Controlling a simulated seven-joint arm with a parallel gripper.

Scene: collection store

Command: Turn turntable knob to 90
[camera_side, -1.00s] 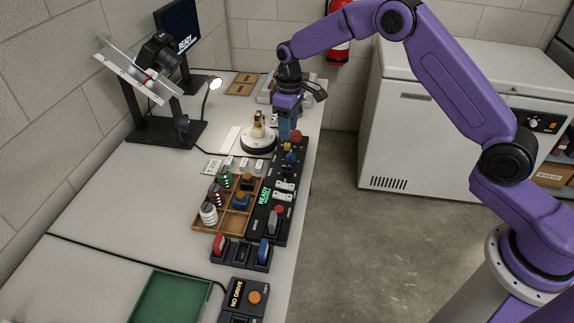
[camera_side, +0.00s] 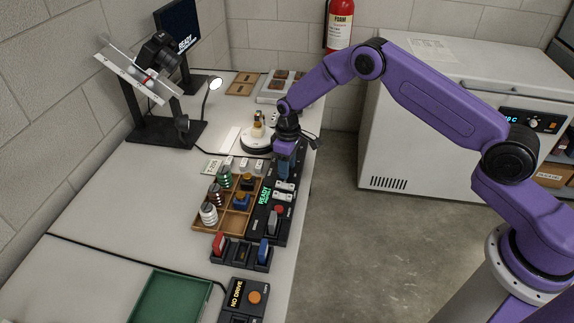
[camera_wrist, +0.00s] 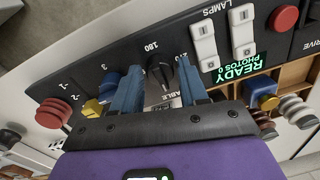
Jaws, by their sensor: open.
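The turntable knob (camera_wrist: 158,68) is a small black knob on the black control panel (camera_wrist: 60,88), with "180" printed beside it in the wrist view. My gripper (camera_wrist: 158,78) is open, with one blue finger on each side of the knob. I cannot tell whether the fingers touch it, and its pointer direction is unclear. In the side view my gripper (camera_side: 284,180) reaches down over the panel and hides the knob. The white round turntable (camera_side: 257,147) stands behind, with a small yellow-and-dark object on it.
A green "READY" display (camera_wrist: 236,68) is beside the switches.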

